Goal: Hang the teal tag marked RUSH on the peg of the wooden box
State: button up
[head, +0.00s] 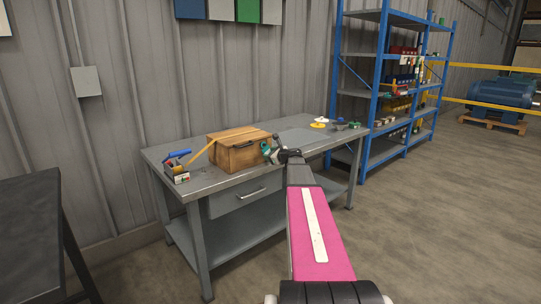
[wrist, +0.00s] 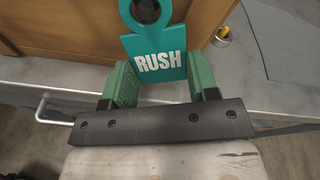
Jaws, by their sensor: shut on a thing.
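The wooden box (head: 236,149) stands on the grey workbench in the head view. Its brown face (wrist: 72,28) fills the top of the wrist view. My gripper (wrist: 162,76) is shut on the teal tag marked RUSH (wrist: 172,44), with a green finger at each side of its lower part. The tag's ring end points away from the gripper, towards the box face. Brown and dark surface shows through the ring, and I cannot make out the peg. In the head view my gripper (head: 271,153) is at the box's right front edge, and the gap is unclear.
The workbench (head: 205,184) has a drawer with a bar handle (wrist: 56,112) below the box. Yellow and white round items (head: 319,124) lie at the bench's far right. A blue shelf rack (head: 383,80) stands beyond.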

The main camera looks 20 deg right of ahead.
jog(key=o, duration=0.8)
jog(key=shift+s, duration=0.1)
jog(key=v, duration=0.8)
jog(key=shift+s, duration=0.4)
dwell(0.9)
jog(key=shift+d, duration=0.15)
